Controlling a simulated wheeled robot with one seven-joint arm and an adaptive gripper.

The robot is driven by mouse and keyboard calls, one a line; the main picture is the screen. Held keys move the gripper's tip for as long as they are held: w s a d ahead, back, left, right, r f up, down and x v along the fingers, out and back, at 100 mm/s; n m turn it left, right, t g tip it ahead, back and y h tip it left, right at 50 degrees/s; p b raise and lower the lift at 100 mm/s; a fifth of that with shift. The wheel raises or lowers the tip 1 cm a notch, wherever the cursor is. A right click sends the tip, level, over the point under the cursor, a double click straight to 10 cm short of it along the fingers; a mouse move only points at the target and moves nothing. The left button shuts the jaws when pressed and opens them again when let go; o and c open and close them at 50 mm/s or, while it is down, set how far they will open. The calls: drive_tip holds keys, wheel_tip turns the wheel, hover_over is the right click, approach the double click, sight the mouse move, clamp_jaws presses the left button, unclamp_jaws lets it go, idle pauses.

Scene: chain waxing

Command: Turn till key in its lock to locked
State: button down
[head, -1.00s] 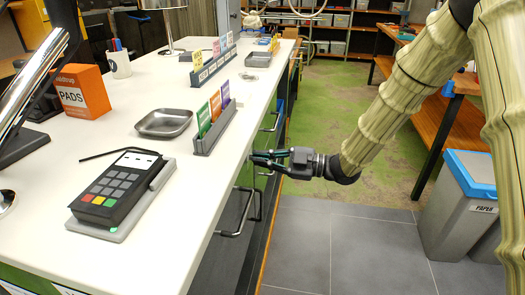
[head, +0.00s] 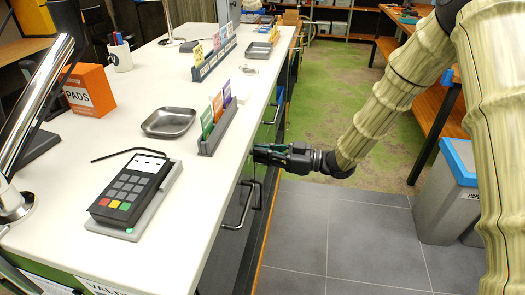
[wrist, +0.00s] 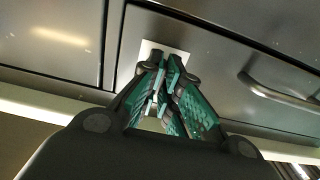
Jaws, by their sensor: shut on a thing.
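My gripper (head: 256,153) is at the front face of the counter, just below its top edge. In the wrist view my gripper (wrist: 168,70) has its green-padded fingers closed together in front of a pale square lock plate (wrist: 152,52) on a dark drawer front (wrist: 205,42). The fingers are shut on the till key, which is mostly hidden between them; a small light metal bit shows there. I cannot tell how far the key is turned.
A drawer handle (wrist: 275,92) sticks out right of the lock in the wrist view. On the white counter (head: 215,180) are a card terminal (head: 130,192), a metal tray (head: 169,122) and a card rack (head: 217,128). A grey bin (head: 446,200) stands at right; the floor between is clear.

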idle(0.4)
drive_tip(key=c, duration=1.6)
unclamp_jaws()
drive_tip(key=shift+c, duration=0.2)
drive_tip(key=s+d, duration=0.2)
drive_tip(key=d, duration=0.9)
drive_tip(key=shift+s+d, duration=0.15)
drive_tip(key=shift+d, duration=0.25)
